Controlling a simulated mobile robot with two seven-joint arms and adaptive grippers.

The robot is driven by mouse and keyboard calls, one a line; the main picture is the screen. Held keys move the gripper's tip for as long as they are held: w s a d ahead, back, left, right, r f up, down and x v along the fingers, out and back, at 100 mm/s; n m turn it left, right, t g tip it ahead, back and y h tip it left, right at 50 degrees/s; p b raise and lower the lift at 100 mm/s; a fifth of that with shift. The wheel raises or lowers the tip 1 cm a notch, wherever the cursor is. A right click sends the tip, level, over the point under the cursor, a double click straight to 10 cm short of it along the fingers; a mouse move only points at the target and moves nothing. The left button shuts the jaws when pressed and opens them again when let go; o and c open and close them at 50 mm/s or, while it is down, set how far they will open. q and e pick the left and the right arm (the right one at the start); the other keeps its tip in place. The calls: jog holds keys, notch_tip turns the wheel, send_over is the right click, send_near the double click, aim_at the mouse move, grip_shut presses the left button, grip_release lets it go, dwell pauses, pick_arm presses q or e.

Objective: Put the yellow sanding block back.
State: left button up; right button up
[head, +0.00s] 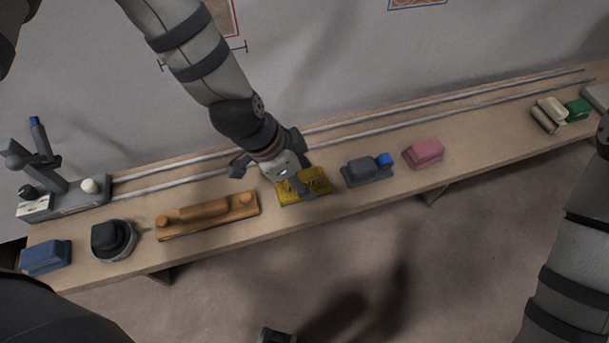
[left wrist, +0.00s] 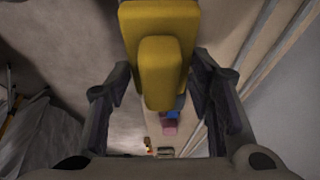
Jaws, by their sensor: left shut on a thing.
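The yellow sanding block (head: 317,183) is at the middle of the long wooden bench, partly hidden by my left gripper. My left gripper (head: 292,180) reaches down from above and is shut on the block. In the left wrist view the yellow block (left wrist: 160,35) shows large, with its raised grip between the two fingers (left wrist: 160,100). I cannot tell whether its underside touches the bench.
Left of the block on the bench (head: 480,155) lie a long wooden sander (head: 208,213), a round dark tool (head: 112,239) and a blue block (head: 46,256). A grey block (head: 366,171) and a pink block (head: 424,153) lie right. Two rails (head: 400,118) run behind. Bench between pink block and far-right blocks is clear.

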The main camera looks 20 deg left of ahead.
pick_arm(q)
jog(key=shift+w+a+f, duration=0.15)
jog(key=shift+w+f, duration=0.25)
jog(key=shift+f, duration=0.2)
jog(key=shift+w+a+f, duration=0.1)
jog(key=shift+w+f, duration=0.3)
jog(key=shift+f, duration=0.2)
jog(key=f, duration=0.2)
jog(key=f+b, duration=0.1)
jog(key=shift+w+a+f, duration=0.15)
jog(key=shift+w+f, duration=0.25)
jog(key=shift+w, duration=0.1)
jog(key=shift+c, duration=0.5)
jog(key=shift+f, duration=0.1)
jog(key=o, duration=1.2)
pick_arm(e)
jog(key=shift+s+f+g, duration=0.3)
jog(key=shift+s+f, duration=0.6)
